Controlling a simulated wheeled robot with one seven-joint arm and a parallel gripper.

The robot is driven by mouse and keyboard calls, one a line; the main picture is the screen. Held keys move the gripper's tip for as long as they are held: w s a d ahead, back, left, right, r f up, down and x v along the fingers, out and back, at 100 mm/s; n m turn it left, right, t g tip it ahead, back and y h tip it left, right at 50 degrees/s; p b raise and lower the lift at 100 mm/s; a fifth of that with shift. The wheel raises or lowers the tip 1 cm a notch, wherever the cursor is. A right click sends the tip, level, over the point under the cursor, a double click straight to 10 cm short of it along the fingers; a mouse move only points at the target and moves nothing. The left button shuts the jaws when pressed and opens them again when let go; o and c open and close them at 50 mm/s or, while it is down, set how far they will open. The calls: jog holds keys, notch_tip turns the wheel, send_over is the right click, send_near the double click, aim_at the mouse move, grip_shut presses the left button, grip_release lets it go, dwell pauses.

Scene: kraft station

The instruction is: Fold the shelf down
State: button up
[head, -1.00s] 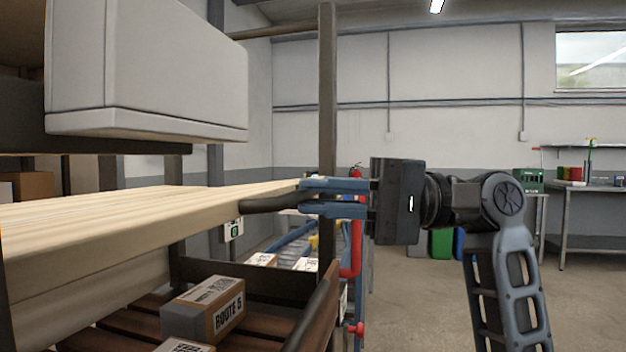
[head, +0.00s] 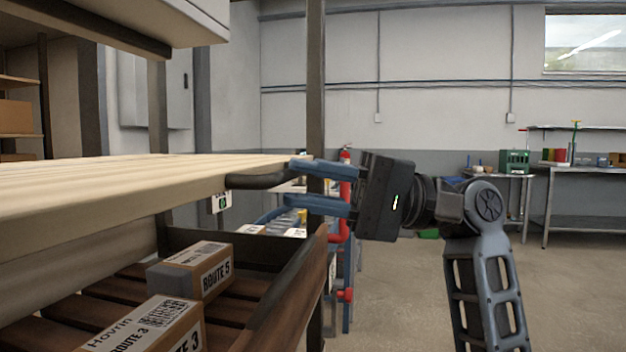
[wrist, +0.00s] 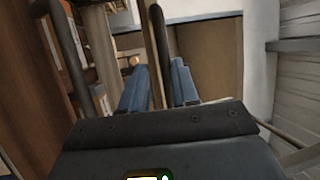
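The shelf (head: 110,193) is a pale wooden board in the left of the head view, lying close to level at about camera height. A dark bar handle (head: 258,182) sticks out from its right end. My gripper (head: 297,182) is at the handle's outer end, with its two blue fingers spread, one above and one below the bar. In the wrist view the dark bar (wrist: 159,45) runs between the two fingers (wrist: 160,72), with gaps beside it. How the shelf is held at its far side is hidden.
A grey cabinet (head: 190,18) hangs above. A dark post (head: 316,90) stands behind my gripper. The floor (head: 400,300) at right is open.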

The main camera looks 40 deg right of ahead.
jog(key=shift+o, duration=1.4)
jog(key=shift+d, duration=0.1)
jog(key=v, duration=0.7)
jog(key=shift+s+d+p, duration=0.25)
jog(key=shift+p, duration=0.05)
